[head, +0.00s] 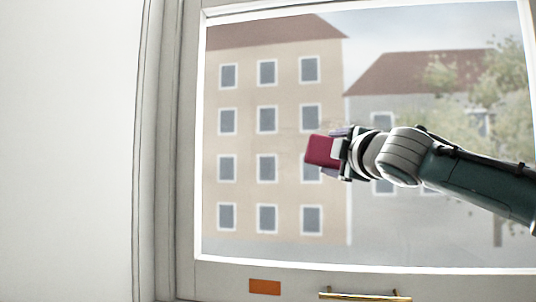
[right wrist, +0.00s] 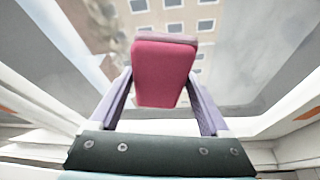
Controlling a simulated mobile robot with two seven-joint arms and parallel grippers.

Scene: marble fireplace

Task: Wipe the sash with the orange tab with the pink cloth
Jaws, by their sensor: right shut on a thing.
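The sash with the orange tab (head: 265,287) fills most of the head view, with a pale frame (head: 188,150) around a glass pane (head: 270,90). My right gripper (head: 340,152) is shut on the pink cloth (head: 320,150), which looks like a folded block. The cloth is in front of the pane near its middle; I cannot tell whether it touches the glass. In the right wrist view the cloth (right wrist: 165,75) sits between the two fingers. My left gripper is out of view.
A brass handle (head: 365,296) is on the sash's bottom rail, right of the orange tab. A plain white wall (head: 65,150) is to the left. Buildings and a tree show through the glass. The pane's left part is unobstructed.

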